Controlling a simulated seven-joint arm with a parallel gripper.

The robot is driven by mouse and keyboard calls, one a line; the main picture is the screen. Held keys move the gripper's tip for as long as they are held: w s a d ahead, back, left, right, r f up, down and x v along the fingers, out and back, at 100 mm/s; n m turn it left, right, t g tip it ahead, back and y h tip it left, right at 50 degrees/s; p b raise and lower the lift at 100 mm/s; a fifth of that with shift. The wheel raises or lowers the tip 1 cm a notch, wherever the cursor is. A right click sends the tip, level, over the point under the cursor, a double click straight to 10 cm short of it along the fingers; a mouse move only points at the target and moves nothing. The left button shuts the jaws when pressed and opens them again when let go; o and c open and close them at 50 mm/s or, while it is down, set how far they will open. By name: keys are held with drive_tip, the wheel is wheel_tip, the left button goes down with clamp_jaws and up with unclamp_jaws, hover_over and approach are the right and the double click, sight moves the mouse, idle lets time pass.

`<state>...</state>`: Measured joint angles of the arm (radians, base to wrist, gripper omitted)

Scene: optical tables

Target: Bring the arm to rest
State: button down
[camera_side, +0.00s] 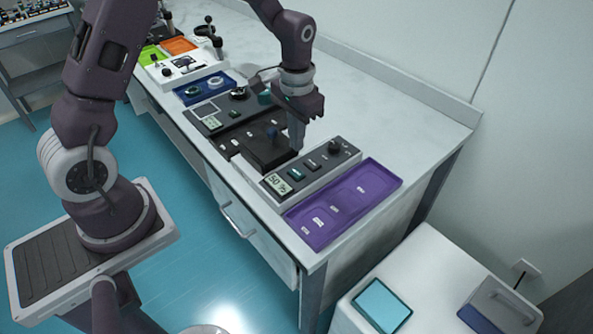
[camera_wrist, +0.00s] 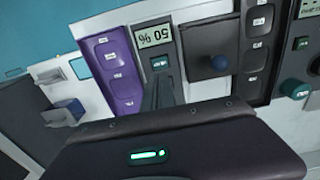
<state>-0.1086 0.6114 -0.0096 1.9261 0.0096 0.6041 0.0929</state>
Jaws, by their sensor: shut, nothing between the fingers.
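My gripper (camera_side: 296,146) points down over the row of instruments on the bench, with its fingers together and nothing between them. Its tips are close to the gap between a black box with a blue knob (camera_side: 272,133) and a controller with a "50 %" display (camera_side: 279,184). I cannot tell whether they touch anything. In the wrist view my gripper (camera_wrist: 160,82) shows as dark fingers just below the "50 %" display (camera_wrist: 155,36). My arm is bent out over the bench from its base at the left.
A purple tray (camera_side: 343,205) lies at the bench's near end, beside the controller. A blue tray (camera_side: 205,87), a white device (camera_side: 187,66) and green and orange trays stand farther back. The bench top (camera_side: 400,115) to the right is clear. A white cabinet (camera_side: 425,280) stands at front right.

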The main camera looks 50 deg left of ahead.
drive_tip(key=s+d+r+t, duration=0.1)
drive_tip(key=s+r+t, duration=0.1)
drive_tip(key=s+r, duration=0.45)
drive_tip(key=s+d+r+t, duration=0.1)
drive_tip(key=s+d+r, duration=0.15)
drive_tip(key=r, duration=0.75)
drive_tip(key=s+r+t, duration=0.2)
drive_tip(key=s+r, duration=0.1)
drive_tip(key=s, duration=1.1)
drive_tip(key=shift+d+r+t, duration=0.15)
drive_tip(key=shift+r+t, duration=0.1)
drive_tip(key=shift+t, duration=0.05)
